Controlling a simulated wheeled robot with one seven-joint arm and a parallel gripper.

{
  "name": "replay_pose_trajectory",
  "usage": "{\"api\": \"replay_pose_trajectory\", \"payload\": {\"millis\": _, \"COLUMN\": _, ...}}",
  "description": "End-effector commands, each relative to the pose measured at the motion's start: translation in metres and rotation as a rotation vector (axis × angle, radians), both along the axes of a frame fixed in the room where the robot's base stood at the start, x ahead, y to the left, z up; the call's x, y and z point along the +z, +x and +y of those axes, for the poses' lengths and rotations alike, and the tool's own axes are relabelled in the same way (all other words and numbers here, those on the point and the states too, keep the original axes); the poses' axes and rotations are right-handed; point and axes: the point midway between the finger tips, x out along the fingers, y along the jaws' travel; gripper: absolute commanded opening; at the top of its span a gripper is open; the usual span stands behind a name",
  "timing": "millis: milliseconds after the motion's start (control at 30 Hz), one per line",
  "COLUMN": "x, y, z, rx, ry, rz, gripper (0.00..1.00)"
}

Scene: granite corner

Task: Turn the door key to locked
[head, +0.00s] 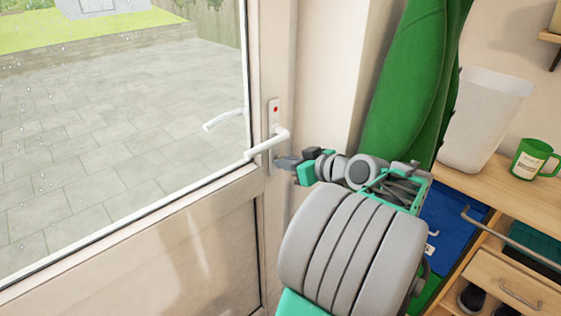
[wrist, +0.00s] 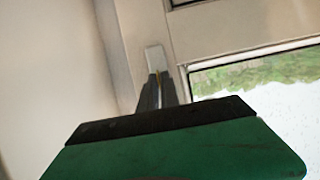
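The door (head: 180,240) has a glass pane and a white lever handle (head: 268,143), which lies roughly level. A pale lock plate (head: 274,112) with a red mark rises above the handle; a pale plate (wrist: 154,58) shows ahead of the fingers in the wrist view. My gripper (head: 280,162) is at the door's edge, just below the handle. In the wrist view my gripper (wrist: 161,88) has its two dark fingers close together, with a thin golden sliver of the key (wrist: 157,76) between them. Most of the key is hidden, so its angle cannot be told.
A green hanging cloth (head: 412,80) is right of the door frame. Farther right, a wooden bench (head: 500,200) carries a white bin (head: 485,115) and a green mug (head: 533,158). A blue box (head: 445,235) stands below. The handle is very close above my gripper.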

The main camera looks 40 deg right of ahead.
Motion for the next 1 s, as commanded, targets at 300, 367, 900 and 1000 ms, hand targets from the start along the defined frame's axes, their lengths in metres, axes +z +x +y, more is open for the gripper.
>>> {"api": "replay_pose_trajectory", "payload": {"millis": 300, "x": -0.001, "y": 0.001, "z": -0.001, "rx": -0.001, "ry": 0.000, "rz": 0.003, "gripper": 0.25}}
{"api": "replay_pose_trajectory", "payload": {"millis": 367, "x": -0.002, "y": 0.001, "z": -0.001, "rx": -0.002, "ry": 0.001, "rz": 0.003, "gripper": 0.25}}
{"api": "replay_pose_trajectory", "payload": {"millis": 900, "x": 0.028, "y": -0.065, "z": -0.002, "rx": -0.004, "ry": -0.003, "rz": 0.002, "gripper": 0.25}}
{"api": "replay_pose_trajectory", "payload": {"millis": 1000, "x": 0.030, "y": -0.069, "z": -0.003, "rx": -0.003, "ry": 0.000, "rz": 0.004, "gripper": 0.25}}
